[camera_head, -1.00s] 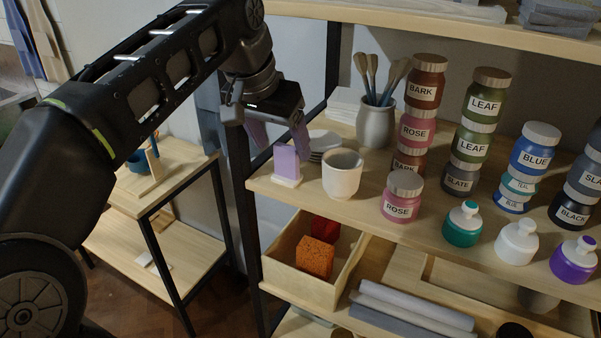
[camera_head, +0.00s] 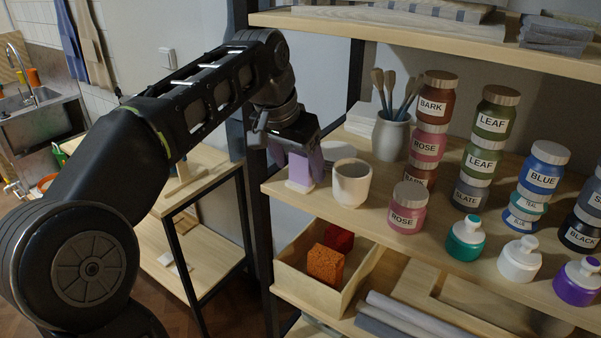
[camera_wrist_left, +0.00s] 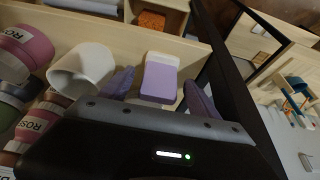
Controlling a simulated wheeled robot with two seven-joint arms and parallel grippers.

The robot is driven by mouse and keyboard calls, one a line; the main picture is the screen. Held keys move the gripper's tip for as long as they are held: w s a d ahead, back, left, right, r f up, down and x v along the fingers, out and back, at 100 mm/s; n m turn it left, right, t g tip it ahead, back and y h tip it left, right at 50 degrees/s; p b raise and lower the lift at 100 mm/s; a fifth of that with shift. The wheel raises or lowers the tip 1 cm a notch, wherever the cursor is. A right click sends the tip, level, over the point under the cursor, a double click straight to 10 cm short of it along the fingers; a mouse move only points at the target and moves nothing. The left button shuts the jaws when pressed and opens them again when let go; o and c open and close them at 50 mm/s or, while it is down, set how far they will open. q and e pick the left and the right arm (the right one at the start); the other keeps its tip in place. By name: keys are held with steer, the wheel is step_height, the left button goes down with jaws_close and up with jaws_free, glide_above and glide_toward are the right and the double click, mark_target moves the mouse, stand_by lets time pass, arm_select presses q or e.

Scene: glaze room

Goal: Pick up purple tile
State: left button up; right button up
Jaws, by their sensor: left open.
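The purple tile (camera_head: 299,168) stands upright in a white base at the left front corner of the middle shelf board. It also shows in the left wrist view (camera_wrist_left: 160,80), with its white part toward the top of that picture. My left gripper (camera_head: 296,157) is open, with lilac fingers, and reaches down at the tile. In the left wrist view the fingers (camera_wrist_left: 159,92) stand on either side of the tile, with a gap showing at each side. Whether the fingertips are level with the tile's depth is hard to tell. My right gripper is not in view.
A white cup (camera_head: 351,184) stands close to the right of the tile. A rose jar (camera_head: 407,208), a brush pot (camera_head: 390,136) and stacked jars stand further right. A dark shelf post (camera_head: 262,225) is close on the left. A wooden bin (camera_head: 308,285) with coloured blocks is below.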

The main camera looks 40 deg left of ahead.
arm_select(q)
jaws_close()
stand_by(0.8)
steer(key=shift+r, duration=0.1)
